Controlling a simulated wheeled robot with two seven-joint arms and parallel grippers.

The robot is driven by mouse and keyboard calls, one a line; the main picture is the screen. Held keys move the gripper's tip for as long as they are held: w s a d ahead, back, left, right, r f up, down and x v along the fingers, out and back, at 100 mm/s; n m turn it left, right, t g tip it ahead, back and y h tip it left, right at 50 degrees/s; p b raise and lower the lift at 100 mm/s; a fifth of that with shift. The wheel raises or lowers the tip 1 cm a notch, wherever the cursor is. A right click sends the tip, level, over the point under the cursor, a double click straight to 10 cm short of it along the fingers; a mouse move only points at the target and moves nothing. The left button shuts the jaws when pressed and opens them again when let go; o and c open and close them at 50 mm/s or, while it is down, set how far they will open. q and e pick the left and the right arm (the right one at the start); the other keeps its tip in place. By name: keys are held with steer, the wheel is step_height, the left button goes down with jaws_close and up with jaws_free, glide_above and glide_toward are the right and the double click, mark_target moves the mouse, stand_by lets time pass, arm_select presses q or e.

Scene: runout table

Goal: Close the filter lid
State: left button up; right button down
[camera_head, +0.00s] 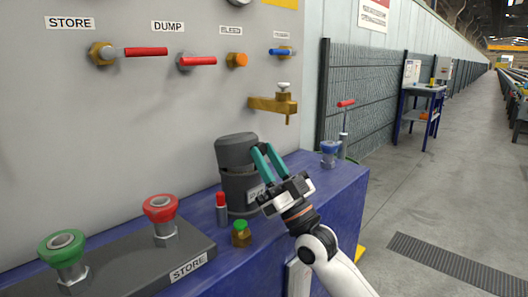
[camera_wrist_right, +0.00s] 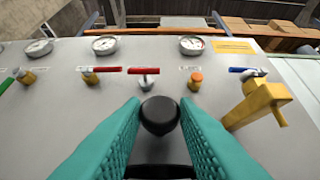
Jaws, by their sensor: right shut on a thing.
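The dark grey filter housing (camera_head: 238,190) stands upright on the blue bench, with its dark grey lid (camera_head: 234,143) at the top. The lid looks slightly tilted; I cannot tell whether it is fully seated. My right gripper (camera_head: 262,150) comes from the lower right, its teal fingers at the right side of the lid. In the right wrist view, the gripper (camera_wrist_right: 160,104) is shut on a round black knob (camera_wrist_right: 160,116) between its fingers. The fingers hide the knob in the head view. My left gripper is not in view.
A brass tap (camera_head: 275,104) and red-handled valves (camera_head: 146,52) project from the grey panel above. The floor at right is open.

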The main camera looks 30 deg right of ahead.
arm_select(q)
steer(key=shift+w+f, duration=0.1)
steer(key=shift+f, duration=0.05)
arm_select(e)
steer(key=shift+f, duration=1)
steer(key=c, duration=1.2)
jaws_free()
steer(key=shift+w+a, duration=0.1)
steer(key=shift+w, duration=0.1)
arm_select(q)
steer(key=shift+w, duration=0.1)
arm_select(e)
steer(key=shift+s+r, duration=0.1)
steer(key=shift+r, duration=0.05)
steer(key=v, duration=0.6)
steer(key=shift+s, duration=0.1)
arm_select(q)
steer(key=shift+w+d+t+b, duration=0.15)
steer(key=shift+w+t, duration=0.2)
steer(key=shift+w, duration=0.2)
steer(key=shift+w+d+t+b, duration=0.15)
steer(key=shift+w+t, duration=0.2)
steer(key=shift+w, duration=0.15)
arm_select(e)
steer(key=shift+s+d+f, duration=0.25)
steer(key=shift+s+f, duration=0.15)
steer(key=shift+f, duration=0.15)
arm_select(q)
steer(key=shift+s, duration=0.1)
